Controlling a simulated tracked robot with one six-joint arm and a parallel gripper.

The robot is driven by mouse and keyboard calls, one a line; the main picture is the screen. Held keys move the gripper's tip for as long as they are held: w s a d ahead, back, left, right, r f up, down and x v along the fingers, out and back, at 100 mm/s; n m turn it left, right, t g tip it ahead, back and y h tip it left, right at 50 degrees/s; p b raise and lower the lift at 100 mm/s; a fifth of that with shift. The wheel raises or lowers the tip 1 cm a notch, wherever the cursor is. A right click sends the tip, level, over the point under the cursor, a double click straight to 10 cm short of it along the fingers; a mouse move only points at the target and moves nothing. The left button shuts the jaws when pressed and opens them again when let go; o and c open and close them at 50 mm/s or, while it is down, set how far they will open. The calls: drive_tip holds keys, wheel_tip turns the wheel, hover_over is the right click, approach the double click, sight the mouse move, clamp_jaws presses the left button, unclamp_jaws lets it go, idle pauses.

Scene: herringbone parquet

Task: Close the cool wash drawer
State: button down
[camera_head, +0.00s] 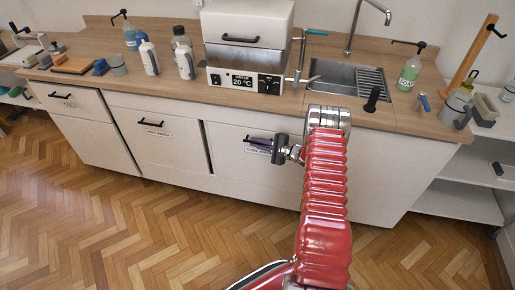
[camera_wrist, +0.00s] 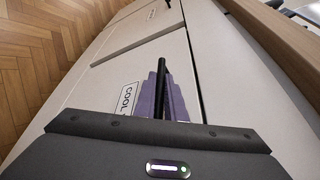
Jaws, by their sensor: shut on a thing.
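The cool wash drawer (camera_head: 235,166) has a pale front in the cabinet row under the counter. Its label, partly hidden, reads "COOL" in the wrist view (camera_wrist: 125,98). A dark gap shows along the front's left edge in the head view; I cannot tell exactly how far it stands out. My gripper (camera_head: 262,143) is at the upper part of this front. In the wrist view its purple fingers (camera_wrist: 165,92) are shut around the drawer's black bar handle (camera_wrist: 162,75). My arm hides the front's right part in the head view.
Another labelled drawer (camera_head: 155,145) with a black handle is to the left, then a further one (camera_head: 75,110). The wooden counter (camera_head: 330,48) above carries a white device (camera_head: 245,50), bottles (camera_head: 150,57) and a sink (camera_head: 340,78). The parquet floor (camera_head: 130,220) in front is clear.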

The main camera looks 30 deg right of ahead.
drive_tip(key=c, duration=2.2)
unclamp_jaws()
drive_tip(key=shift+s+d+f, duration=0.1)
drive_tip(key=shift+s+f, duration=0.1)
drive_tip(key=shift+o, duration=0.5)
drive_tip(key=shift+r, duration=0.15)
drive_tip(key=v, duration=1.3)
drive_tip(key=shift+s, duration=0.3)
drive_tip(key=shift+d, duration=0.15)
